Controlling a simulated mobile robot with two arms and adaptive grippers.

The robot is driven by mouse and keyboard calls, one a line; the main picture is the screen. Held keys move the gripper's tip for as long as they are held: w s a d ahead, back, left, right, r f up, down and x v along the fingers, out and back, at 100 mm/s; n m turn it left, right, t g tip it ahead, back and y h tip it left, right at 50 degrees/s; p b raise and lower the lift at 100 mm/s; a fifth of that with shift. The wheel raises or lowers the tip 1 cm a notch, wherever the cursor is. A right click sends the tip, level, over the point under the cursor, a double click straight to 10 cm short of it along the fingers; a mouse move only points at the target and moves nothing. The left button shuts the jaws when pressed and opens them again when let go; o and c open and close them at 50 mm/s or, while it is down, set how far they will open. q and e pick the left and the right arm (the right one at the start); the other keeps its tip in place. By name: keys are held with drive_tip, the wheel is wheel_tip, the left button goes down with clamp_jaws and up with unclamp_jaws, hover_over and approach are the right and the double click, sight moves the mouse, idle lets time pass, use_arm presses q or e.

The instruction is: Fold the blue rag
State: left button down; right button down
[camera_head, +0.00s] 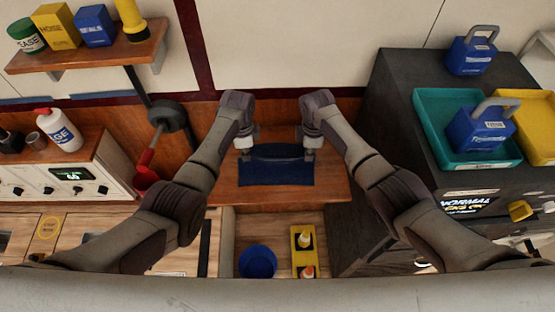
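The blue rag (276,174) lies on a brown wooden table (328,188) in the middle of the head view. Its far part is a narrower, darker band that looks raised or bent over, while its near part lies flat and wide. My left gripper (244,152) points down at the far left corner of the rag. My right gripper (309,153) points down at the far right corner. Both fingertips are small and partly hidden, so I cannot tell whether they are shut on the cloth.
Below the table's near edge are a blue bucket (257,262) and a yellow caddy (304,250) with bottles. A dark cabinet at right bears a teal tray (431,120) and a blue weight-like block (478,130). A red-handled tool (146,168) hangs at left.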

use_arm(q)
drive_tip(key=shift+r, duration=0.35)
use_arm(e)
drive_tip(key=shift+r, duration=0.35)
